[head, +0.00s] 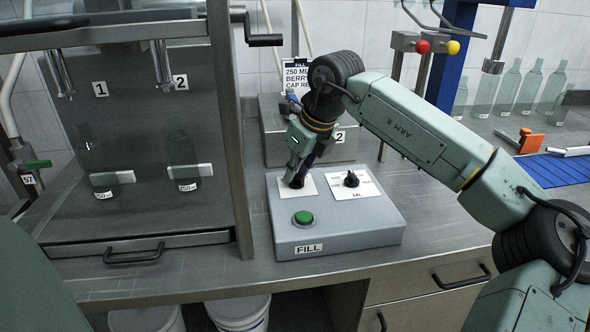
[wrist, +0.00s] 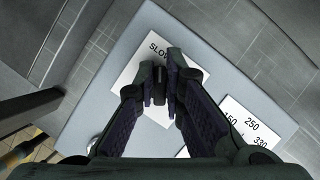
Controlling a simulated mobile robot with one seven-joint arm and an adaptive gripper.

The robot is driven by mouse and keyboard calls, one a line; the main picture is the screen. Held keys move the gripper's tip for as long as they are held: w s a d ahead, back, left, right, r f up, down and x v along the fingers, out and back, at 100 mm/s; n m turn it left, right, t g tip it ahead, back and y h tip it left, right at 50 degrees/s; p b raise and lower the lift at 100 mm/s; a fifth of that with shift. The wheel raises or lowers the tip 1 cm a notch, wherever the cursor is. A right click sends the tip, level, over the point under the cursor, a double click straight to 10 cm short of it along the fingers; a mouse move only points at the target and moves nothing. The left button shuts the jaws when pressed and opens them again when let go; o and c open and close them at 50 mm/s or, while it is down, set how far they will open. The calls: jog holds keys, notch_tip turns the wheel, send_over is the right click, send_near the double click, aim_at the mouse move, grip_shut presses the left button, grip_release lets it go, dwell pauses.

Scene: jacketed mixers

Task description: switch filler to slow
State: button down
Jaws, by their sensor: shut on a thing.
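The filler is a grey box (head: 370,230) on the steel counter, labelled FILL, with a green button (head: 304,218) at its front. Its left white card (head: 312,186) sits under my gripper (head: 296,176). In the wrist view that card (wrist: 135,75) reads SLOW at its upper part. My gripper (wrist: 160,82) is shut on a dark knob (wrist: 159,88) at the card's middle, with a finger on each side. The fingers hide most of the knob and the rest of the card's lettering, so I cannot tell where it points.
A second black knob (head: 351,179) stands on the right card, marked with numbers (wrist: 250,125) in the wrist view. A framed glass cabinet (head: 150,150) with two bottles stands at left. A grey block (head: 342,150) is behind the filler. Clear bottles (head: 507,88) stand at back right.

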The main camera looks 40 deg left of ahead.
jog(key=c, duration=1.7)
grip_release()
jog(key=v, duration=1.2)
